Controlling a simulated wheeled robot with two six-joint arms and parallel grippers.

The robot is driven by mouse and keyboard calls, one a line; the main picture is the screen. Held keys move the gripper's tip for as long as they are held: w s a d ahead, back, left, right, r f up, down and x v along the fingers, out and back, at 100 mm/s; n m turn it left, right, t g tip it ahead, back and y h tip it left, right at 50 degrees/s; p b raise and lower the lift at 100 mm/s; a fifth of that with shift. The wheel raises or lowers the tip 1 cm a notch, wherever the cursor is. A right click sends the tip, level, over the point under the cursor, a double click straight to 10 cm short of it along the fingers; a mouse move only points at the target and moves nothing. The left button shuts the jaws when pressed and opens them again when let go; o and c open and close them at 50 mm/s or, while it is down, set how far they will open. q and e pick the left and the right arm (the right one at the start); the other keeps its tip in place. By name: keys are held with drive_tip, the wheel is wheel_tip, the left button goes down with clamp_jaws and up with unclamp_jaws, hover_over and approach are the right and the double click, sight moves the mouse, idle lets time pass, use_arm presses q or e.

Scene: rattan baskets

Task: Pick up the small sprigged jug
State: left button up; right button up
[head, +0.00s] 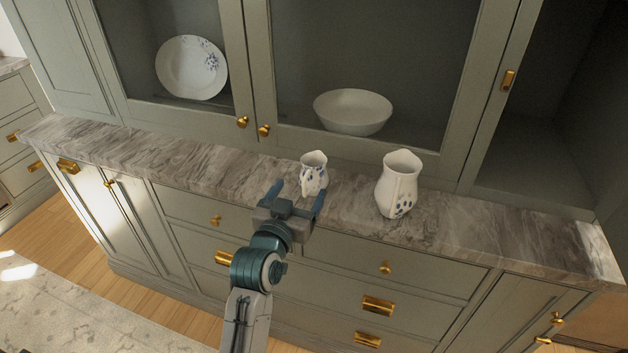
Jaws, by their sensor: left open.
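The small sprigged jug (314,172) is white with blue sprigs and stands upright on the marble counter (190,165). A larger white jug (397,184) with blue marks low on its side stands to its right, apart from it. My left gripper (295,198) is open in front of the small jug, at the counter's front edge. Its right finger overlaps the jug's lower part in the picture; I cannot tell whether they touch. My right gripper is not in view.
Glazed cabinet doors with brass knobs (264,130) rise close behind the jugs. A patterned plate (192,68) and a white bowl (352,112) are inside the cabinet. Drawers with brass pulls lie below the counter edge. The counter is clear to the left and far right.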

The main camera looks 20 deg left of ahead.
sight(305, 180)
use_arm(q)
drive_tip(key=w, duration=0.4)
drive_tip(key=shift+a+f+p, duration=0.1)
drive_tip(key=shift+p, duration=0.25)
drive_tip(key=shift+w, duration=0.55)
drive_tip(key=w, duration=0.1)
drive_tip(key=w+p, duration=0.1)
drive_tip(key=w, duration=0.1)
drive_tip(key=w+p, duration=0.1)
drive_tip(key=shift+w+a+f, duration=0.15)
drive_tip(key=shift+f, duration=0.15)
drive_tip(key=shift+w, duration=0.15)
drive_tip(key=c, duration=1.2)
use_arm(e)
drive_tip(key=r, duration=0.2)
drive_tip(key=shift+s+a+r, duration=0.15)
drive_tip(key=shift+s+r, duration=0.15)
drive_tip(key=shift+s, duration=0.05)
